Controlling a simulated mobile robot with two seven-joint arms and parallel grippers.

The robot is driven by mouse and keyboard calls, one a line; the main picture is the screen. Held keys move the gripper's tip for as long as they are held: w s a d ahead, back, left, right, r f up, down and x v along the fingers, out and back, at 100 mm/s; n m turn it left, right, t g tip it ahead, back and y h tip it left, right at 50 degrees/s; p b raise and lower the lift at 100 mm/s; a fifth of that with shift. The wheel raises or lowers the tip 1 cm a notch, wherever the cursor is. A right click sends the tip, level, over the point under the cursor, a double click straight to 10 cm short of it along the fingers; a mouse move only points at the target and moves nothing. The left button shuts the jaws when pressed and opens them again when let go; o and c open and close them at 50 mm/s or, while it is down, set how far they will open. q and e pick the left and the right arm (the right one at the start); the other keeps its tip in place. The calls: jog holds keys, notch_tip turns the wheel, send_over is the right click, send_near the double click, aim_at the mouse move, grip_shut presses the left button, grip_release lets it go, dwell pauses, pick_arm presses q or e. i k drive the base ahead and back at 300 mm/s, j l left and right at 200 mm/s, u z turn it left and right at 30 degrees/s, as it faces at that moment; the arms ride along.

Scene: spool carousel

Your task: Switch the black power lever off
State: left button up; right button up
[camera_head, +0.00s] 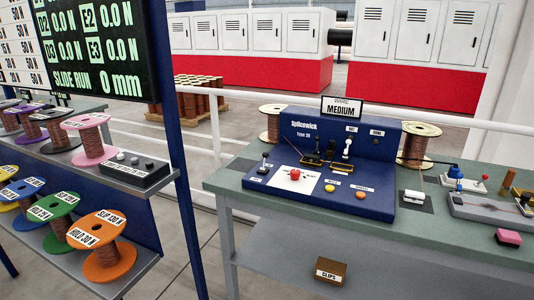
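The blue splicing machine (342,187) stands on a green-grey workbench. A white-topped lever (347,146) stands near the middle back of the machine. A red button (295,174) sits on a white plate, with a yellow button (329,188) and an orange button (360,195) to its right. Neither of my grippers is in view.
The workbench (440,230) carries copper spools beside the machine and small tools at right. A brown clips box (331,270) sits on its lower shelf. At left, a rack (60,170) holds coloured spools below a dark display (95,45). Open floor lies between them.

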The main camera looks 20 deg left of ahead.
aim_at(265, 155)
jog(key=i+l+u, duration=0.35)
jog(key=i, duration=0.25)
jog(key=i+l+u, duration=0.3)
jog(key=i, duration=0.3)
